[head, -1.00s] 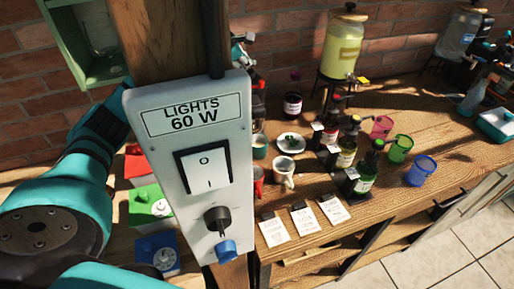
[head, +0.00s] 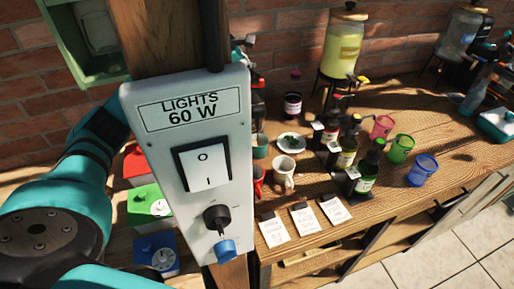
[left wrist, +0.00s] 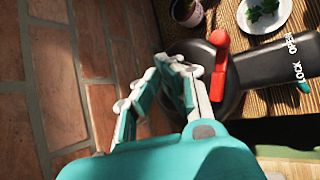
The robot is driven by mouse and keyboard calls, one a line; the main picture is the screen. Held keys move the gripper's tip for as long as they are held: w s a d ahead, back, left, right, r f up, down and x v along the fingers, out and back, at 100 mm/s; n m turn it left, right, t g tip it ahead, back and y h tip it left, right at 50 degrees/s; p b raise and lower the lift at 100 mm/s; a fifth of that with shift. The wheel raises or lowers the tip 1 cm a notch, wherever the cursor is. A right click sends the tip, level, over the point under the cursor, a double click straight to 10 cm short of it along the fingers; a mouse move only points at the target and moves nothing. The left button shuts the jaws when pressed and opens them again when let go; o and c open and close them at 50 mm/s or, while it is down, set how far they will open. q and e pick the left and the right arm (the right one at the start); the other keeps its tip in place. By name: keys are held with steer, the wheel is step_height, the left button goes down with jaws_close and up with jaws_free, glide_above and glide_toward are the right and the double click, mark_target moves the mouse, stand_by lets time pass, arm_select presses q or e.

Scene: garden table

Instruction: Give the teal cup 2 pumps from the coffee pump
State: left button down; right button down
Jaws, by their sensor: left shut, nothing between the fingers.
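A small teal cup (head: 260,147) stands on the wooden table just right of the switch box, which partly hides it. I cannot read which pump is coffee. My left arm comes in from the left and passes behind the post, which hides most of the hand in the head view. In the left wrist view my left gripper (left wrist: 173,62) is shut and empty, beside a red lever (left wrist: 220,62) on a black device marked LOCK and OPEN. My right gripper is not seen.
The switch box (head: 190,160) on its post blocks the near view. A white mug (head: 284,174), a plate (head: 291,143), and pink, green and blue (head: 422,171) cups stand on the table. Three cards lie at the front edge. A drink dispenser (head: 343,45) stands behind.

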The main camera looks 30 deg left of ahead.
arm_select(q)
steer(key=shift+f, duration=0.1)
steer(key=shift+a+r+p, duration=0.15)
steer(key=shift+r+p, duration=0.6)
steer(key=shift+r, duration=0.4)
step_height(320, 180, up, 6)
steer(key=p, duration=0.3)
steer(key=shift+p, duration=0.4)
